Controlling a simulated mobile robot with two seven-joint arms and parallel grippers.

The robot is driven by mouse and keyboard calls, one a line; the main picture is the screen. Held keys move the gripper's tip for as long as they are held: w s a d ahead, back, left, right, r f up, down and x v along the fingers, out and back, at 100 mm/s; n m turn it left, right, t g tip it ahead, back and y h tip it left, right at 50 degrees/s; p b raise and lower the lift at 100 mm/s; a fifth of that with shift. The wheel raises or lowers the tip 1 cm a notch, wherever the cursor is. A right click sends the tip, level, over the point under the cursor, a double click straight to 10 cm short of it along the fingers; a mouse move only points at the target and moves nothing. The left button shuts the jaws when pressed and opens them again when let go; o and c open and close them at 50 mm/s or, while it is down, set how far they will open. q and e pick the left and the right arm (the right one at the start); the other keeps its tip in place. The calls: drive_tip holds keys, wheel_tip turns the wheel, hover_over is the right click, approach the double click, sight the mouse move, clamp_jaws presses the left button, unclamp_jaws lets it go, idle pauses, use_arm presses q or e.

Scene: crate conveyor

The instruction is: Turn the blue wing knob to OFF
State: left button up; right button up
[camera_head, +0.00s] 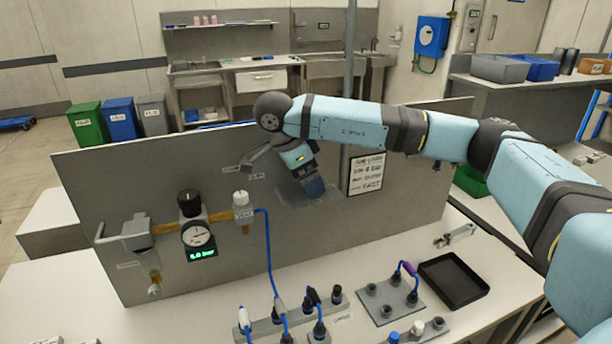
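A small dark-blue part (314,188), apparently the blue wing knob, shows at a grey plate on the upright grey panel (400,222). My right arm comes in from the right and bends down at the wrist, with its end at this blue part. The wrist covers much of the area. The fingers of my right gripper cannot be made out, nor whether they touch the knob. The knob's angle and any OFF mark are not readable. A grey lever-like part (257,157) is just left of the wrist, above small labels. My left gripper is not in view.
The panel's left carries a grey valve (138,238), a black knob (189,203), a gauge (197,236) with a green display, and a white knob (241,206). Blue-cabled connectors (283,322), a socket block (388,300) and a black tray (453,280) occupy the bench in front.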

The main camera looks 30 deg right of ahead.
drive_tip(key=shift+r+p, duration=0.4)
drive_tip(key=shift+r, duration=0.1)
drive_tip(key=p+v, duration=0.6)
drive_tip(key=v, duration=0.1)
drive_tip(key=shift+a, duration=0.2)
drive_tip(key=shift+f, duration=0.1)
